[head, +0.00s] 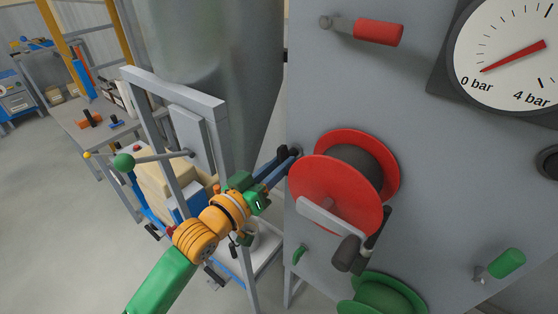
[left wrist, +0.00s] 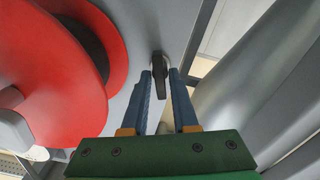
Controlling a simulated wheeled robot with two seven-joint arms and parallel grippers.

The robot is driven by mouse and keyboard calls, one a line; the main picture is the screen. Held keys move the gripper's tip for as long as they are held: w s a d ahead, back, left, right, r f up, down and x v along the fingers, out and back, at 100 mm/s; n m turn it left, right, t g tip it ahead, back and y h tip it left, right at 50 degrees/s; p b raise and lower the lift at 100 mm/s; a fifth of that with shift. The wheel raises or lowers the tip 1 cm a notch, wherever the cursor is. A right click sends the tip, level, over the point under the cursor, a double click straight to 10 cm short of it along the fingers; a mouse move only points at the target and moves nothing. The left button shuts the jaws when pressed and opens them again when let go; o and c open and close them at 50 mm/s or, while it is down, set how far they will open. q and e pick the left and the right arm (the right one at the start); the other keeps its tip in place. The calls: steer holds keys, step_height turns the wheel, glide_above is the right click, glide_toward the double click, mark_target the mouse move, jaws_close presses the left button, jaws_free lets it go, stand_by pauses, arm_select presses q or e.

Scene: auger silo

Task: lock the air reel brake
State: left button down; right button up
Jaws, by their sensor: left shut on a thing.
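A red reel (head: 335,195) with a dark drum is mounted on the grey panel; no label shows which reel is the air one. Its red flange (left wrist: 60,70) fills the left of the left wrist view. A small dark brake lever (left wrist: 160,78) sticks out of a round mount on the panel, just right of the flange. My left gripper (head: 287,156) is at the panel's left edge beside the red reel, its blue fingers on either side of the lever, shut on it. In the head view the fingers mostly hide the lever. My right gripper is not in view.
A grey crank with a dark knob (head: 347,253) juts out in front of the red reel. A green reel (head: 382,297) sits below. A red handle (head: 379,32), a green handle (head: 506,263) and a gauge (head: 512,55) are on the panel. A metal frame (head: 176,92) stands left.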

arm_select(q)
steer(key=shift+r+m+p, duration=0.1)
steer(key=shift+m+p, duration=0.4)
steer(key=shift+m, duration=1.4)
steer(key=c, duration=0.9)
jaws_free()
